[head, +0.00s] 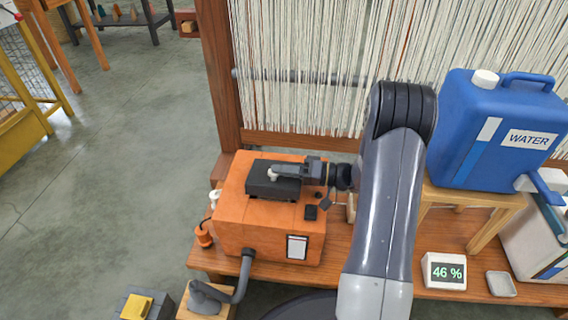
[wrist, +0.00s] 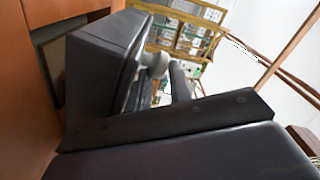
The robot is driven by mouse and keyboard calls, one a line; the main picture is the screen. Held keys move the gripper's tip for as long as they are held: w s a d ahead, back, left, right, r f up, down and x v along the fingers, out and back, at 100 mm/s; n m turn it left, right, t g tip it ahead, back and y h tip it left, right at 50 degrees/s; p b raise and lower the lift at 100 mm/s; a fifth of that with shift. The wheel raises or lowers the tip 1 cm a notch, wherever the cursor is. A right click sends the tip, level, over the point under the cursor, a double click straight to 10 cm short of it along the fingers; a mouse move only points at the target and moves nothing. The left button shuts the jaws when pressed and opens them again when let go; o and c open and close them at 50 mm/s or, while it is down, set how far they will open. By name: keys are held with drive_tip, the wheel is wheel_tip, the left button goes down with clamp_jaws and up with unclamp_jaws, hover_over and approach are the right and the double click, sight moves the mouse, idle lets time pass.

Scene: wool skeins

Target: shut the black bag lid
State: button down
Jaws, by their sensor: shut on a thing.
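The black bag lid (head: 262,184) is a dark, flat block on top of an orange box-shaped body (head: 262,222) in the head view. A pale knob (head: 272,175) stands on the lid. My gripper (head: 277,173) reaches in from the right and is shut at this knob. In the wrist view the lid (wrist: 95,70) is large at the left, with the knob (wrist: 157,62) beside my dark finger. A dark recess shows between lid and orange surface there. I cannot tell how far the lid stands open.
A wooden loom with hanging threads (head: 300,60) stands behind. A blue water canister (head: 500,130) stands at the right on a wooden stand. A "46 %" display (head: 444,271) and a small dish (head: 501,284) sit on the bench (head: 340,270).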

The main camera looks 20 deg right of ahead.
drive_tip(key=shift+s+a+f+n, duration=0.25)
drive_tip(key=shift+s+n, duration=0.25)
drive_tip(key=shift+n, duration=0.3)
drive_tip(key=shift+s, duration=0.1)
drive_tip(key=c, duration=1.6)
unclamp_jaws()
drive_tip(key=o, duration=0.5)
drive_tip(key=shift+f, duration=0.1)
drive_tip(key=p+v, duration=0.3)
drive_tip(key=v, duration=0.7)
drive_tip(key=shift+s+d, duration=0.15)
drive_tip(key=shift+d, duration=0.2)
